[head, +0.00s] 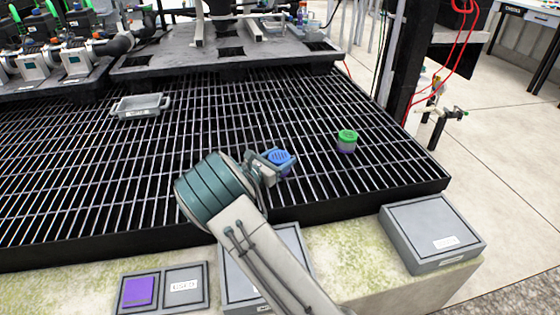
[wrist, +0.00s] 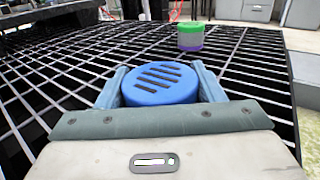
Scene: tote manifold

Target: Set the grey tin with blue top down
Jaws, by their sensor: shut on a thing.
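The tin with the blue slotted top (head: 281,157) is at the end of my arm, over or on the dark metal grating (head: 180,190). In the wrist view its blue top (wrist: 160,84) sits between the two fingers of my gripper (wrist: 162,90). My gripper (head: 268,164) is shut on the tin's sides. The tin looks upright. Its lower body is mostly hidden, and I cannot tell whether its base touches the grating.
A green-topped tin with a purple lower band (head: 347,141) stands on the grating to the right; the wrist view also shows it (wrist: 190,38). A grey tray (head: 141,106) sits at the far left. Grey boxes (head: 432,232) line the near ledge. Grating around the held tin is clear.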

